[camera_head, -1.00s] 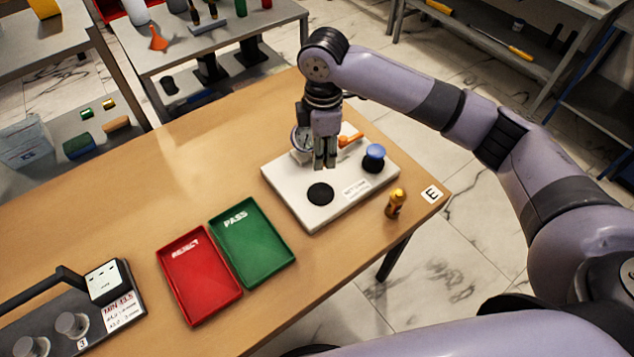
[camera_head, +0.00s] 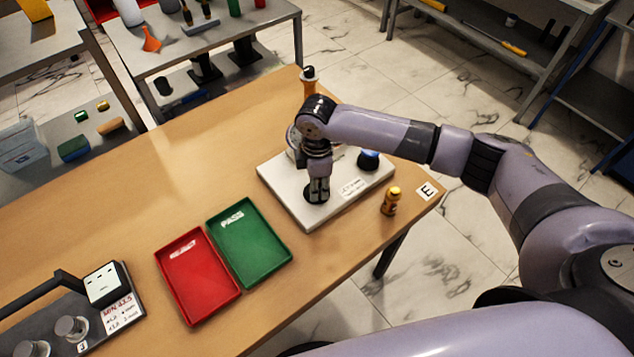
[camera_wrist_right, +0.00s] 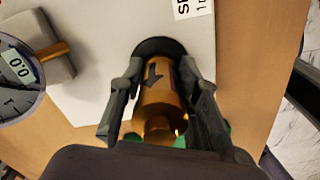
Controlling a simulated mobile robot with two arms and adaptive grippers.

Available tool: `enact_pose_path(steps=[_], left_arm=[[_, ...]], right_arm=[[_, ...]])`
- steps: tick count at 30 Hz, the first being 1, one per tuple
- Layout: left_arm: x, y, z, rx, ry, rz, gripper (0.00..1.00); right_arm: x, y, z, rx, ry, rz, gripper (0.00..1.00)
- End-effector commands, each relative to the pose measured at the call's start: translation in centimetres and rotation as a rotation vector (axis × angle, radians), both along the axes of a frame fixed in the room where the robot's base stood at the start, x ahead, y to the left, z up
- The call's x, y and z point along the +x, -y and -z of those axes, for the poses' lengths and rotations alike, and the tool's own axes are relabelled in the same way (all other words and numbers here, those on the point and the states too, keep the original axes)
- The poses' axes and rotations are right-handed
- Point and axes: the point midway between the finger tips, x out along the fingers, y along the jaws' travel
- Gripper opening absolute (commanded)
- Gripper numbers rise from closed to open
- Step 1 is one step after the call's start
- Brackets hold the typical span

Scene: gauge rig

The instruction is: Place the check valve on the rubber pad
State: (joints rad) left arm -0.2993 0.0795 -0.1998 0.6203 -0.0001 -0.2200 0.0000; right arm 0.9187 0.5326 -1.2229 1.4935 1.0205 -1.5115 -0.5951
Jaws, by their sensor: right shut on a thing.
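The check valve (camera_wrist_right: 160,105) is a brass cylinder with a dark arrow on its side, seen in the right wrist view. My right gripper (camera_wrist_right: 165,100) is shut on it, one finger on each side. In the head view my right gripper (camera_head: 318,197) points down over the rubber pad and hides the valve. The rubber pad (camera_wrist_right: 150,46) is a black disc on the white base plate (camera_head: 285,190). The valve's far end overlaps the pad; I cannot tell whether they touch. My left gripper is not in view.
A gauge (camera_wrist_right: 18,85) stands on the plate, near a blue-topped black knob (camera_head: 369,160). Another brass fitting (camera_head: 390,201) stands by the "E" label (camera_head: 427,190). Green (camera_head: 280,262) and red (camera_head: 200,300) trays lie left of the plate. The table's left middle is clear.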

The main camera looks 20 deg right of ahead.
Motion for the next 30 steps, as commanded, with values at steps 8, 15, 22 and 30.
enact_pose_path(steps=[8,15,22,30], left_arm=[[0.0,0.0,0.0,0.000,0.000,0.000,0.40],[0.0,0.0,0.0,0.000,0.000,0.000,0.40],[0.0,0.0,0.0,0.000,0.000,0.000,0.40],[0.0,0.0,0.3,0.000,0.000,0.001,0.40]], right_arm=[[0.0,0.0,0.3,0.000,0.000,0.000,0.36],[0.0,0.0,0.2,0.000,0.000,0.000,0.50],[0.0,0.0,0.2,0.000,0.000,0.000,0.50],[0.1,-0.1,-2.5,0.002,0.005,-0.001,0.50]])
